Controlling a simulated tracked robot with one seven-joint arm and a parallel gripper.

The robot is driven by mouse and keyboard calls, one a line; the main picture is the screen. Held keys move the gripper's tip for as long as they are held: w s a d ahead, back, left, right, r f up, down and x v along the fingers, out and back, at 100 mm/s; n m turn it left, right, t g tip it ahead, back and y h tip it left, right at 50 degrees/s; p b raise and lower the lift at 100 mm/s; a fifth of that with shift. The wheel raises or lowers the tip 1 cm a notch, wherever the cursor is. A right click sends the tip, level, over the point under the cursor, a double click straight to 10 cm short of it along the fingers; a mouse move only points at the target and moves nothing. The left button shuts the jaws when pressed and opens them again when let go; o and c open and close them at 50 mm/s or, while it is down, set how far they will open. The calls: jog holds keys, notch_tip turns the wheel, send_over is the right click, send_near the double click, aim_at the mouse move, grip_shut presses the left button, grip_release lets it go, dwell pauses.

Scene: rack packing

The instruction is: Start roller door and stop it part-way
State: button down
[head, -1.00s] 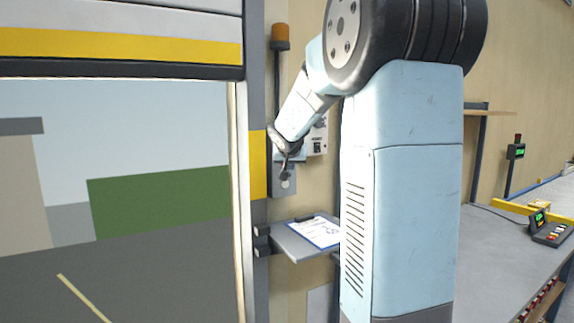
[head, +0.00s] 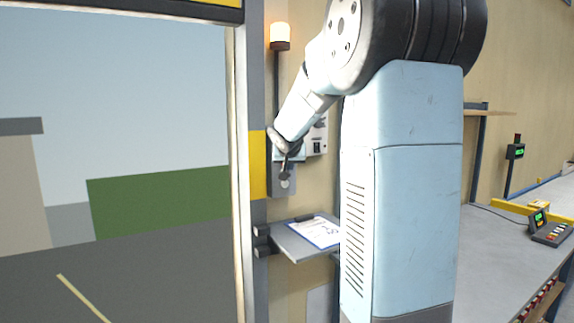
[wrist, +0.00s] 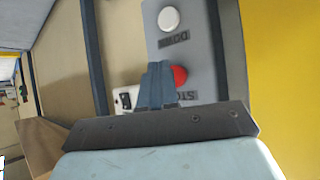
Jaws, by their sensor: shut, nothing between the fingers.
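The roller door shows only its yellow and dark bottom edge (head: 150,8) at the top left of the head view, with the opening below it clear. The beacon lamp (head: 280,37) beside the door frame glows pale orange. The grey control box (head: 276,190) is on the wall right of the yellow-marked post. In the wrist view the box carries a white DOWN button (wrist: 169,19) and a red STOP button (wrist: 180,76). My gripper (wrist: 157,68) is shut and empty, its fingertips beside and partly over the red button; contact cannot be told. It also shows in the head view (head: 285,174).
A small shelf with a clipboard (head: 316,232) juts from the wall below the box. A white switch unit (head: 317,138) is on the wall right of it. A workbench (head: 500,265) with a button console (head: 550,234) stands at the right.

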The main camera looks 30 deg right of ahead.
jog(key=shift+w, duration=0.75)
dwell(0.7)
jog(key=shift+s, duration=0.8)
jog(key=shift+s, duration=0.1)
jog(key=shift+s+d, duration=0.1)
jog(key=shift+s, duration=2.3)
